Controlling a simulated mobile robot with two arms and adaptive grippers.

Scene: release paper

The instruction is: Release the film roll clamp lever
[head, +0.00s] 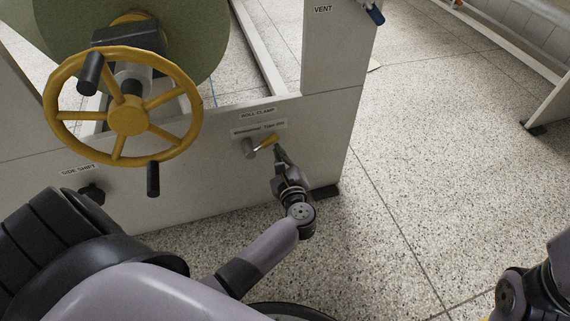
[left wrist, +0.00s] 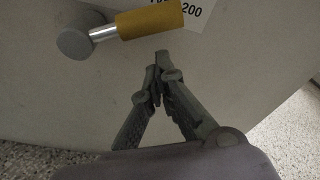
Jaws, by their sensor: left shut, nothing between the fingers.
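The roll clamp lever (head: 266,142) has a yellow grip and a round grey pivot, and is mounted on the white machine panel under the "ROLL CLAMP" label (head: 258,113). In the head view its grip points up and to the right. It also shows at the top of the left wrist view (left wrist: 150,20), with a silver shaft between the pivot and the grip. My left gripper (head: 279,152) is shut and empty just below the grip. In the left wrist view its fingertips (left wrist: 160,58) meet beneath the grip, with a small gap. My right gripper is out of view.
A yellow handwheel (head: 127,115) with black handles stands out from the panel at the left, before a large green roll (head: 55,25). A black knob (head: 92,193) sits by the "SIDE SHIFT" label. Speckled floor (head: 430,130) is clear to the right.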

